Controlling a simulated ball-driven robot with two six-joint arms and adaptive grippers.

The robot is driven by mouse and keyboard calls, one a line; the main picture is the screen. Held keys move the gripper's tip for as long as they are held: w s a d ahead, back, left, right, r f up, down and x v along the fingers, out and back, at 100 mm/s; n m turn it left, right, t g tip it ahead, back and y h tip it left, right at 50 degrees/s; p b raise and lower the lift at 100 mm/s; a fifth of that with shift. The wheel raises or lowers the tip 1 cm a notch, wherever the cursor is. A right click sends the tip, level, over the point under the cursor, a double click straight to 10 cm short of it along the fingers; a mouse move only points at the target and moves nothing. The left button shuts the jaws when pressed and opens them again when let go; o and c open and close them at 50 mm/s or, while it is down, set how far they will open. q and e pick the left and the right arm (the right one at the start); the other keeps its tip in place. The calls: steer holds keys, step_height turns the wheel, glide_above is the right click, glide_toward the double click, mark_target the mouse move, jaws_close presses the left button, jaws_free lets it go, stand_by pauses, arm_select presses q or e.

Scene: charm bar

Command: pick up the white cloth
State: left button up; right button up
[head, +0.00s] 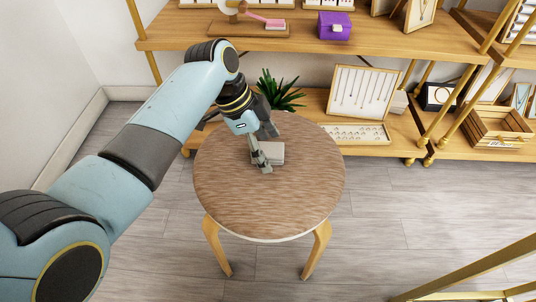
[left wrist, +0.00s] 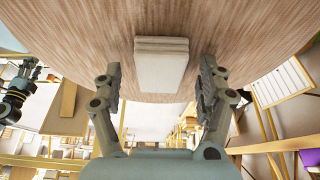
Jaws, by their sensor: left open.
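The white cloth (head: 270,153) is folded into a small pale block and lies on the round wooden stool top (head: 240,205), towards its far side. It also shows in the left wrist view (left wrist: 161,66), ahead of and between the fingers. My left gripper (head: 262,163) is above the stool top, and in the head view its fingers overlap the cloth's left part. In the left wrist view the left gripper (left wrist: 160,88) is open, its two fingers apart on either side of the cloth. I cannot tell whether either finger touches it.
Behind the stool, a wooden shelf holds a necklace display (head: 362,92), a purple box (head: 334,26) and a green plant (head: 279,90). A wooden crate (head: 497,128) stands at the right. Brass rails (head: 475,268) cross the lower right. The floor around the stool's front is clear.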

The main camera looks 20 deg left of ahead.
arm_select(q)
steer(key=c, duration=1.4)
steer(key=shift+o, duration=0.2)
steer(key=shift+r, duration=0.15)
